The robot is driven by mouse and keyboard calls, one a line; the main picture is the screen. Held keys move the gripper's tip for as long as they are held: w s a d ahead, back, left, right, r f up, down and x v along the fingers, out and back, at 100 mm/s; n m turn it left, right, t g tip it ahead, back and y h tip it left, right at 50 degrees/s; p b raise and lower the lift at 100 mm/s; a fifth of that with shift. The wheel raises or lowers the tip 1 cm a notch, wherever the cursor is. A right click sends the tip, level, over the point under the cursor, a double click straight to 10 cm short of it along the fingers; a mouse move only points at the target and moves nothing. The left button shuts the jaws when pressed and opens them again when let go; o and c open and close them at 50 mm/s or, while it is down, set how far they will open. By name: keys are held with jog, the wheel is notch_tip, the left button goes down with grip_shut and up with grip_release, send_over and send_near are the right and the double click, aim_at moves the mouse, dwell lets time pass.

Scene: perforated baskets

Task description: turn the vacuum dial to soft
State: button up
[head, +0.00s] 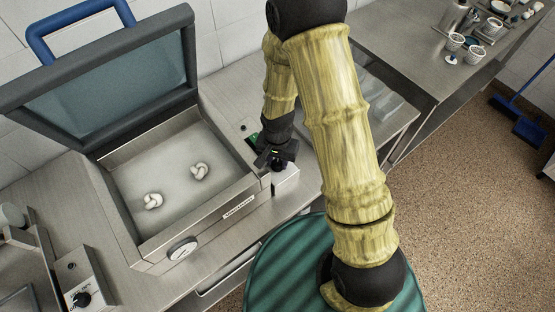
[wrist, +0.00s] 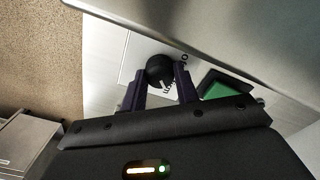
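A round black dial (wrist: 160,70) with a white pointer mark sits on a pale panel (wrist: 133,58) with dark lettering, only partly readable. In the wrist view the pointer mark is toward the dial's lower side. My gripper (wrist: 160,84) is at this dial, its two dark fingers on either side of it. The fingers are apart by about the dial's width; I cannot tell if they press on it. In the head view my gripper (head: 277,166) covers the dial at the machine's right front corner. Whether this is the vacuum dial I cannot read.
The steel vacuum machine (head: 178,215) stands with its lid (head: 105,75) up and two white knotted pieces in its chamber. A green part (wrist: 220,91) lies beside my gripper.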

aim_at(278, 163)
jog(key=o, duration=0.4)
jog(key=shift+o, duration=0.2)
notch_tip(278, 163, up, 18)
jog(key=b, duration=0.2)
jog(key=shift+f, duration=0.25)
dwell(0.4)
jog(key=s+d+n+t, duration=0.2)
jog(key=s+d+n, duration=0.2)
jog(key=d, duration=0.8)
jog(key=shift+s+t, duration=0.3)
jog(key=shift+s, duration=0.8)
jog(key=shift+d+f, duration=0.1)
